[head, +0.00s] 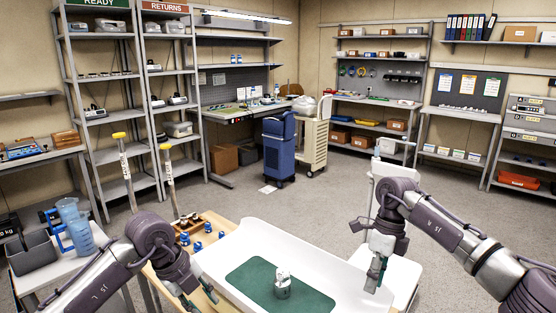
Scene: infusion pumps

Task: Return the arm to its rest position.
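My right arm comes in from the right, and its gripper (377,274) points down at the right edge of the white tray (325,263). Its fingers overlap from this side, so the gap between them is unclear; no held thing shows. My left gripper (202,297) is low at the tray's left side, with its fingers apart and nothing seen between them. A small white and grey device (282,283) stands upright on the green mat (250,271) in the tray, between both grippers and apart from them.
Small blue items (208,228) and two yellow-topped posts (167,170) are behind my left arm. A side table at left holds a blue jug (76,226) and a grey bin (33,251). Open floor (290,205) lies beyond.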

